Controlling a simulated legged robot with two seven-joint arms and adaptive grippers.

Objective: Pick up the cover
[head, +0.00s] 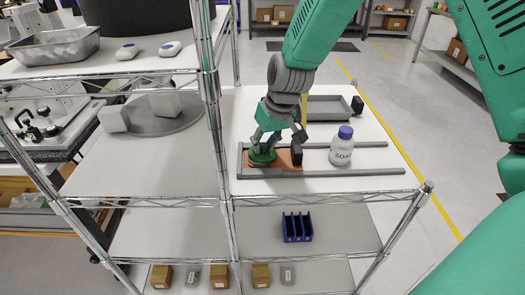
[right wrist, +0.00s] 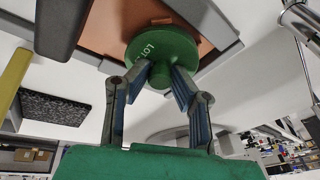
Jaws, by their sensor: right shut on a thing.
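The cover is a round green disc with a knob and white lettering (right wrist: 165,48); in the head view it (head: 262,155) sits low at the left end of the orange-brown plate. My right gripper (right wrist: 165,78) is shut on its knob. In the head view my right gripper (head: 262,142) reaches down onto it from above. The orange-brown plate (head: 284,159) lies directly behind the cover, inside a grey frame. I cannot tell whether the cover touches the plate. My left gripper is not in view.
Grey rails (head: 320,171) border the work spot on the white shelf. A white bottle marked SOAP with a blue cap (head: 341,148) stands at right, near a grey tray (head: 328,108). A shelf post (head: 213,110) rises at left. Blue bins (head: 297,227) sit below.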

